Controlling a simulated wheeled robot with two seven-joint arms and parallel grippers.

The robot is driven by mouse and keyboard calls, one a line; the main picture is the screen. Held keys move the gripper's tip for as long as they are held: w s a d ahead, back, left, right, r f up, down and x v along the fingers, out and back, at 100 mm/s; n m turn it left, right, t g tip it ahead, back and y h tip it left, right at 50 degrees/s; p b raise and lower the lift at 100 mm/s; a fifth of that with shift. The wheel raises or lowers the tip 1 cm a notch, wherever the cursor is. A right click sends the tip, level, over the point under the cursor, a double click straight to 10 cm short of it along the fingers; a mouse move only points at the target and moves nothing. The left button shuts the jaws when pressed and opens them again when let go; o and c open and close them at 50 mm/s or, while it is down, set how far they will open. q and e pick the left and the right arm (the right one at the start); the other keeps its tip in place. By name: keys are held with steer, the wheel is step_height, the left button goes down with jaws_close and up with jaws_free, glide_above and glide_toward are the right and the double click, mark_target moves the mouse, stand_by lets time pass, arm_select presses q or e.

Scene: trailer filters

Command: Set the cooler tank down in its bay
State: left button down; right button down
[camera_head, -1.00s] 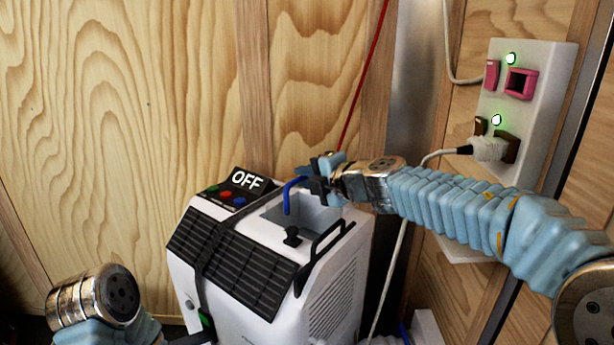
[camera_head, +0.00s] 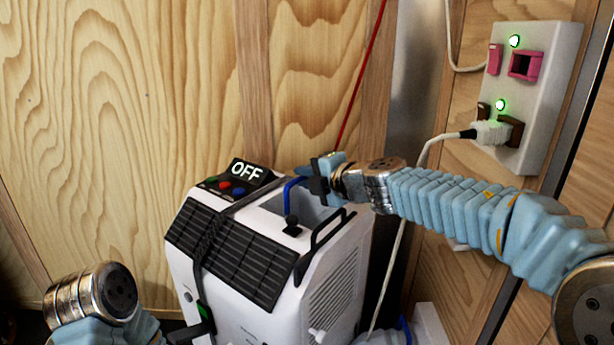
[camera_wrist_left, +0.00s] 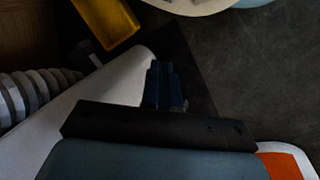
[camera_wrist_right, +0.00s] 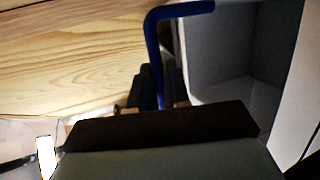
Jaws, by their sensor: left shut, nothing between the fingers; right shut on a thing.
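The cooler (camera_head: 285,315) is a white box with black grilles. The bay is the open grey-walled recess (camera_head: 316,211) in its top, also seen in the right wrist view (camera_wrist_right: 240,55). My right gripper (camera_head: 312,180) is shut on a bent blue handle (camera_head: 289,190) above the recess. In the right wrist view the handle (camera_wrist_right: 156,60) rises from between the fingers. In the head view its other end dips into the recess; I cannot make out the tank's body. My left gripper (camera_wrist_left: 165,85) is shut and empty; the head view shows only its wrist, low at left.
A black bar handle (camera_head: 328,228) and a black knob (camera_head: 292,227) stand near the recess. A socket panel (camera_head: 533,80) with a plugged white cable is on the right wall.

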arm_select(q)
steer(key=shift+f, duration=0.3)
arm_select(e)
steer(key=shift+f, duration=0.35)
arm_select(q)
steer(key=shift+r, duration=0.2)
arm_select(e)
steer(key=shift+r, duration=0.15)
